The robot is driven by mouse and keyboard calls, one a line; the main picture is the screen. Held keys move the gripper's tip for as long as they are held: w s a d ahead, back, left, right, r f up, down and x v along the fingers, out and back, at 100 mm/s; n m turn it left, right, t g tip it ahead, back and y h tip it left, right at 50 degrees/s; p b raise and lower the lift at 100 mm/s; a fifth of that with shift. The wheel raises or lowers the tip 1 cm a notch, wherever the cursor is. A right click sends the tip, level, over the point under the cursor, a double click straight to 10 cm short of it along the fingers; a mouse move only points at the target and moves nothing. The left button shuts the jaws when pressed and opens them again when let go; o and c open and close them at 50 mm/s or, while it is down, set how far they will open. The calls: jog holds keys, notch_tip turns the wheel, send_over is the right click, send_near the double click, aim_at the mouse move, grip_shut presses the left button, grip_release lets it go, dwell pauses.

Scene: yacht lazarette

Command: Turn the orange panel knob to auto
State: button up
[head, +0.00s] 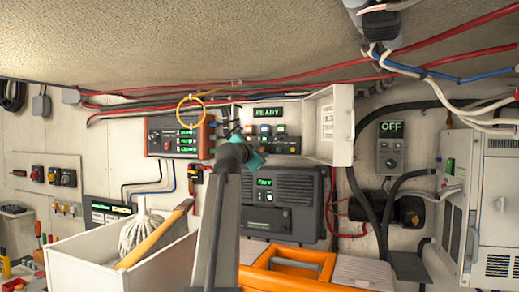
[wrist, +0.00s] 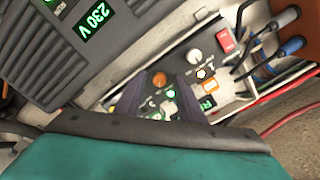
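The orange knob (wrist: 159,80) sits on the dark face of the control panel in the wrist view, with a small green light beside it. Its pointer setting is too small to read. My gripper (wrist: 157,98) is open, its two dark fingers apart and pointing at the panel. The knob shows in the gap between them; I cannot tell whether it is touched. In the head view my gripper (head: 252,153) is in front of the panel box (head: 317,108) and hides part of its controls. A display above reads READY.
The box's white door (head: 343,125) stands open to the right. A white knob (wrist: 194,56) and red switch (wrist: 226,40) are near the orange knob. A grey unit (head: 299,200) is below. A white bin (head: 85,262) with a mop is at lower left. Cables hang around.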

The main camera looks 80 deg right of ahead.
jog(key=shift+s+d, duration=0.1)
jog(key=shift+d, duration=0.3)
grip_shut()
jog(key=shift+f+n, duration=0.1)
jog(key=shift+n, duration=0.3)
jog(key=n+b, duration=0.1)
jog(key=n, duration=0.2)
jog(key=shift+b, duration=0.35)
jog(key=n, duration=0.5)
jog(key=shift+s, duration=0.1)
